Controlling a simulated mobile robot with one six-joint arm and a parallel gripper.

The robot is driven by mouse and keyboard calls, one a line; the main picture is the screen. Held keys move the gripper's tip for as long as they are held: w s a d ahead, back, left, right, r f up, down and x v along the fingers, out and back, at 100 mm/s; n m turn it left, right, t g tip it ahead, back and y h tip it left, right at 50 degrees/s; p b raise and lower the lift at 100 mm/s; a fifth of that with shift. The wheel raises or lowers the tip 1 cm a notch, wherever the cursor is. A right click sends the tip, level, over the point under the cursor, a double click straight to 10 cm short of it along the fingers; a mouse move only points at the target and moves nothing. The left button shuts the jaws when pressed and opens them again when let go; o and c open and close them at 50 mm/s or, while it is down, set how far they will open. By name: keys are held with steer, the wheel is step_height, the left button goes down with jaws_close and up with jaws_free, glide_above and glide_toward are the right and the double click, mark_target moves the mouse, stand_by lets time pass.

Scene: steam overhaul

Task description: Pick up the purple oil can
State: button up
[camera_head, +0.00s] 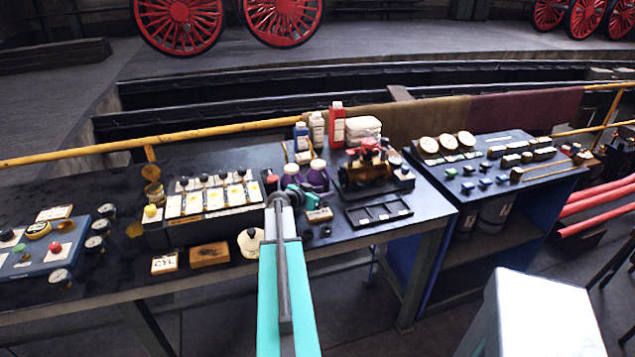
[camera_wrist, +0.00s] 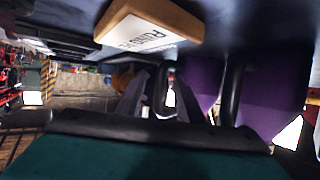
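In the wrist view, purple surfaces fill the right side, one nearer the middle (camera_wrist: 201,80) and a larger one (camera_wrist: 268,95). My gripper's dark fingers (camera_wrist: 183,95) stand apart, with a black upright, perhaps a handle, and part of the nearer purple body showing between them. I cannot tell whether they touch it.
A wooden label block (camera_wrist: 150,28) is close to my gripper. Blue, white and red bottles (camera_head: 337,124) stand behind the cans. A brass engine model (camera_head: 365,172) and a black compartment tray (camera_head: 378,210) are to the right.

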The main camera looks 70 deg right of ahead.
steer(key=shift+c, duration=0.6)
jaws_close()
steer(key=shift+r, duration=0.1)
